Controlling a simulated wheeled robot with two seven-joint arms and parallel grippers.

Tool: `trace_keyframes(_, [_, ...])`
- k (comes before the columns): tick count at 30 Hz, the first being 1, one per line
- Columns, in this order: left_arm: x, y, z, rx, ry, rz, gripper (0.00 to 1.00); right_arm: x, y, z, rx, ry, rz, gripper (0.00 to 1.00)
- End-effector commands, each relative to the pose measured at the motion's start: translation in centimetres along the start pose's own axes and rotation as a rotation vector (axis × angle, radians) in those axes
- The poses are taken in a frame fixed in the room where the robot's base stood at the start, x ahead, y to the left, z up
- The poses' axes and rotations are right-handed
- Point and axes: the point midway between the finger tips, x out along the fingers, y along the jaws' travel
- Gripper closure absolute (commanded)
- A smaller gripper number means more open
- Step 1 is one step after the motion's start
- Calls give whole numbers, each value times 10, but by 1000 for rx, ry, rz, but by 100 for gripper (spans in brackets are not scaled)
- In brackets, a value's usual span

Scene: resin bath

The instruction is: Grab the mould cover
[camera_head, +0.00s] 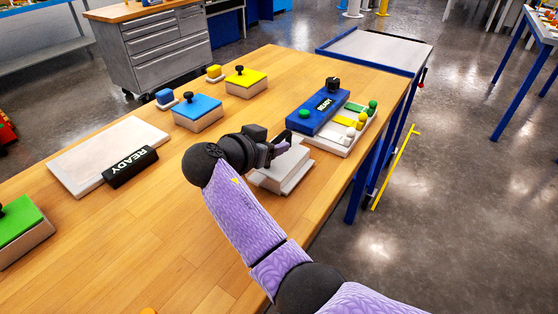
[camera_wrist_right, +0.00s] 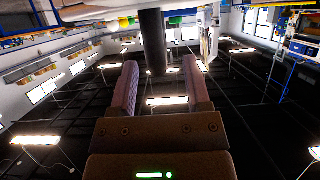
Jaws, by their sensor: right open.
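A white stepped block (camera_head: 283,170), which looks like the mould with its cover, stands near the right edge of the wooden table. My right gripper (camera_head: 282,146) is at its top in the head view and hides part of it. In the right wrist view my right gripper (camera_wrist_right: 162,85) is open, its two purple fingers apart. A dark upright bar (camera_wrist_right: 152,42), possibly the cover's handle, shows between and beyond the fingertips. I cannot tell whether the fingers touch it. My left gripper is not in view.
Lidded boxes in blue (camera_head: 198,112), yellow (camera_head: 246,82) and green (camera_head: 20,222) stand on the table. A white plate (camera_head: 105,150) with a black READY sign (camera_head: 131,167) lies left.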

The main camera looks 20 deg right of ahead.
Motion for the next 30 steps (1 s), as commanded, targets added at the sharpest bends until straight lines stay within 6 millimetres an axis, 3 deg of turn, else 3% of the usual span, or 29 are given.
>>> trace_keyframes(4, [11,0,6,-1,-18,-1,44,28,0,0,-2,0,2,38])
trace_keyframes(11, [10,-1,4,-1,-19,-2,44,32,-1,-2,-1,0,-1,38])
trace_keyframes(12, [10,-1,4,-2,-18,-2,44,32,-1,-2,-1,0,-1,40])
trace_keyframes(21, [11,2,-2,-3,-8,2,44,31,0,-2,-2,0,0,100])
trace_keyframes(30, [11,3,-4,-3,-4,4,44,31,0,-2,-2,0,0,100])
